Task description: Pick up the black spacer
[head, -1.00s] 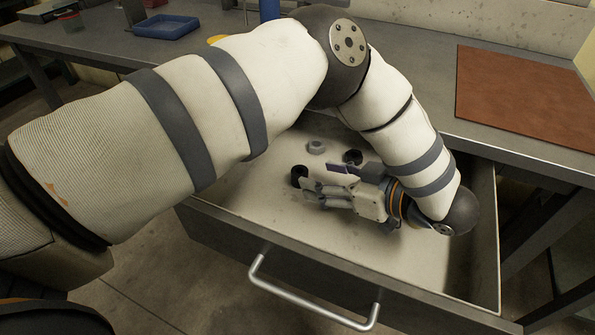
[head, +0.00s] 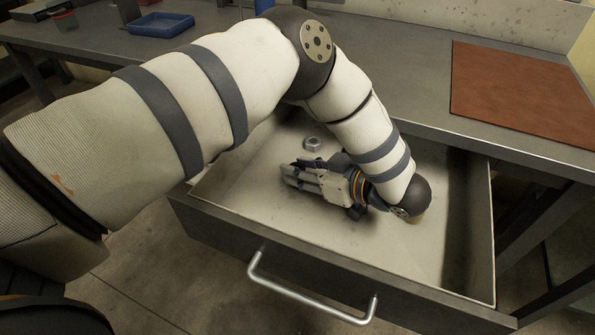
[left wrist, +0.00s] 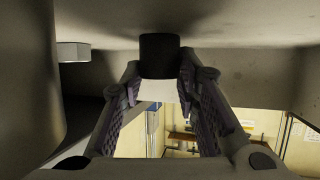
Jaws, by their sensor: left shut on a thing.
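The black spacer (left wrist: 160,57) is a dark upright cylinder between my left fingertips in the left wrist view, with a finger against each side. My left gripper (left wrist: 160,80) is shut on it. In the head view my left gripper (head: 291,172) lies low inside the open drawer, its fingers pointing left. The spacer is mostly hidden by the fingers there. My right gripper is not in view.
A grey nut (head: 312,143) lies on the floor of the drawer (head: 425,235), just beyond the fingers; it also shows in the left wrist view (left wrist: 73,52). Drawer walls surround the gripper. A brown mat (head: 520,95) and blue tray (head: 161,25) lie on the bench.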

